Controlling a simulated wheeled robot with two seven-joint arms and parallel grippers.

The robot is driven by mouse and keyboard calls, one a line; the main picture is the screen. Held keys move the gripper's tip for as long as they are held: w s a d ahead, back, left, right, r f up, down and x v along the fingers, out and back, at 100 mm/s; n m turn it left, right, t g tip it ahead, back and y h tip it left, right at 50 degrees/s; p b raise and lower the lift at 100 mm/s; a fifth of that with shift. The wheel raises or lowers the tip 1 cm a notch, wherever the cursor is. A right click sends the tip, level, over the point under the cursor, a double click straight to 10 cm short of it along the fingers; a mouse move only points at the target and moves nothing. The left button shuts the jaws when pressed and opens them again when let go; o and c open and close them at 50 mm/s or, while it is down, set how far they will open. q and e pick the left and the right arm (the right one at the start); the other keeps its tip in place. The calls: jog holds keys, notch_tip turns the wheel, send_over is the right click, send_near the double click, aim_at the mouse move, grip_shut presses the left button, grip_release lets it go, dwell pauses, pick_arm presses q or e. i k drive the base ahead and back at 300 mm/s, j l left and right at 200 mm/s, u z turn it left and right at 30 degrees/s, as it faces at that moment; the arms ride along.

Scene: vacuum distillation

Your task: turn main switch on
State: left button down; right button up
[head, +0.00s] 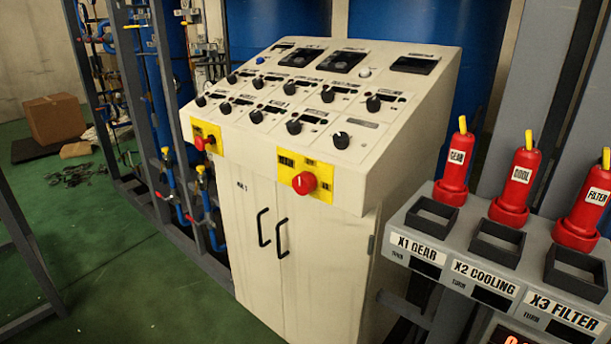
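A cream control cabinet (290,215) with a sloped panel stands in the middle of the head view. On its front edge are two red controls on yellow plates. The left red control (204,143) sits near the left corner and is seen at an angle. The right red knob (304,183) is round like a push button. I cannot read their labels, so which one is the main switch cannot be told, nor its position. Several black rotary knobs (293,127) sit in rows on the sloped panel. Neither of my grippers is in view.
At the right, a grey unit (447,245) labelled X1 GEAR, X2 COOLING and X3 FILTER carries red plugs (521,179) beside black square sockets. Blue tanks and pipes stand behind. A cardboard box (54,118) lies back left. The green floor (110,260) is open at front left.

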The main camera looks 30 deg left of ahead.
aim_at(304, 182)
jog(key=j, duration=1.75)
